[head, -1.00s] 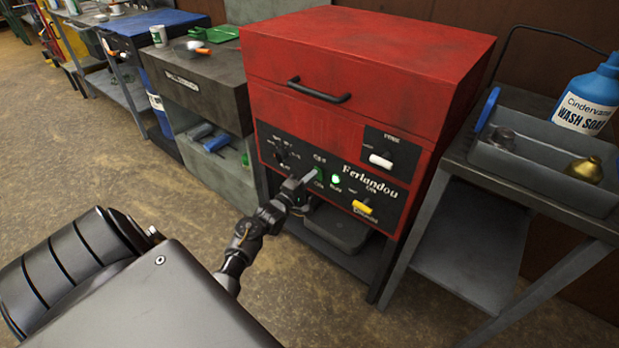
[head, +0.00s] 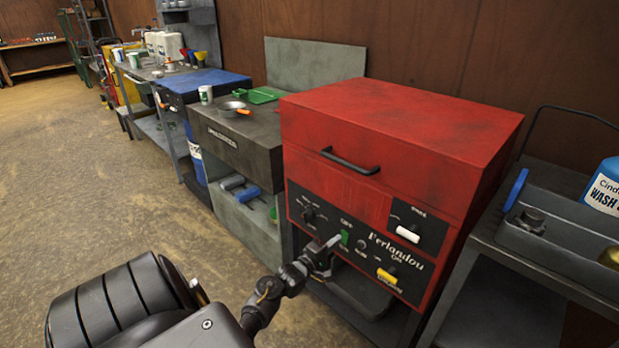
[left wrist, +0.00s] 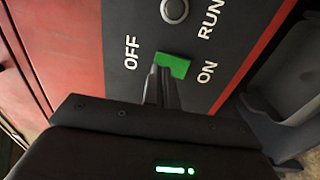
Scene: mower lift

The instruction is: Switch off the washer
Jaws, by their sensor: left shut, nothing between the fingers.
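The red washer (head: 385,115) stands with its lid down and a black control panel on its front. The green rocker switch (head: 345,237) is on that panel; in the left wrist view the switch (left wrist: 175,66) lies between the words OFF and ON. The round RUN lamp (left wrist: 174,9) shows grey and unlit. My left gripper (head: 334,242) is shut and empty, its fingertips (left wrist: 160,72) at the OFF-side end of the switch. I cannot tell whether they touch it. My right gripper is not in view.
The panel also has a white handle (head: 408,234), a yellow handle (head: 387,276) and a black knob (head: 307,213). A grey tray table (head: 560,240) stands close on the right, a dark unit (head: 250,140) on the left. Open floor lies at the left.

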